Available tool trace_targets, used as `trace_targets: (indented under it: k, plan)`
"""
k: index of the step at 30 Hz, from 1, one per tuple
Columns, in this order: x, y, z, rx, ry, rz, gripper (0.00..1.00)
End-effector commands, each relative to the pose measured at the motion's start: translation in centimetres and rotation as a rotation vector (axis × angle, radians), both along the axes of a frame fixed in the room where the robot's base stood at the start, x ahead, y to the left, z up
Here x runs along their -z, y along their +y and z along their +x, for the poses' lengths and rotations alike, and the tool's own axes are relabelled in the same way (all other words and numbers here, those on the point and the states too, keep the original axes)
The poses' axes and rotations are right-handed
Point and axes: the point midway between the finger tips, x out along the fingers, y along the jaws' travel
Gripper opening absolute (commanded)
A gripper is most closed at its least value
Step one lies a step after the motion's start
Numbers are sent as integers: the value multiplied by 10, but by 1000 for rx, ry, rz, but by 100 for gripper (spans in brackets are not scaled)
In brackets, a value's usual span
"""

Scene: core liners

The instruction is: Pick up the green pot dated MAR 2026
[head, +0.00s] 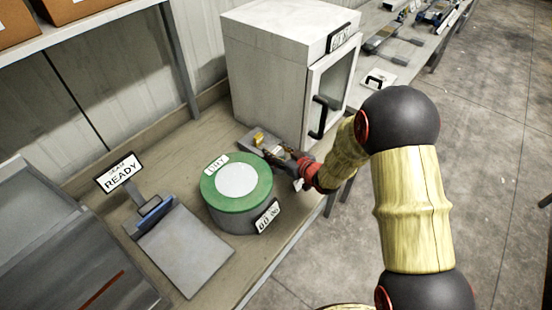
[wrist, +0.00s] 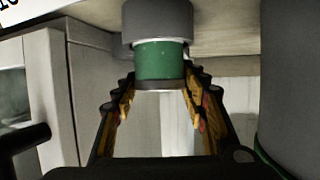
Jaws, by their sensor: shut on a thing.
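The green pot (wrist: 160,60) shows in the wrist view, at the top middle, with a wide grey part on one end and a dark rim on the other. My gripper (wrist: 160,84) is shut on it, with a fingertip against each side. No date can be read on it. In the head view my gripper (head: 258,142) is at the bench, between the white cabinet and the large green-lidded drum. The pot cannot be made out there.
The green-lidded drum (head: 225,203) stands close on the left of my gripper. The white cabinet (head: 262,75) with a black door handle is just behind. The bench edge drops to open floor (head: 490,130).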

Motion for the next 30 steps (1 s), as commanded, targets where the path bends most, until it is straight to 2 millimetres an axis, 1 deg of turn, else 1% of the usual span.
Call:
trace_targets:
  k: [1,13,20,23,25,30]
  plan:
    - [0,0,0,0,0,0,36]
    - [0,0,0,0,0,0,13]
    - [-1,0,0,0,-1,1,13]
    - [-9,0,1,0,-2,0,13]
    - [-20,0,1,0,-4,2,13]
    - [-54,0,1,0,-6,0,13]
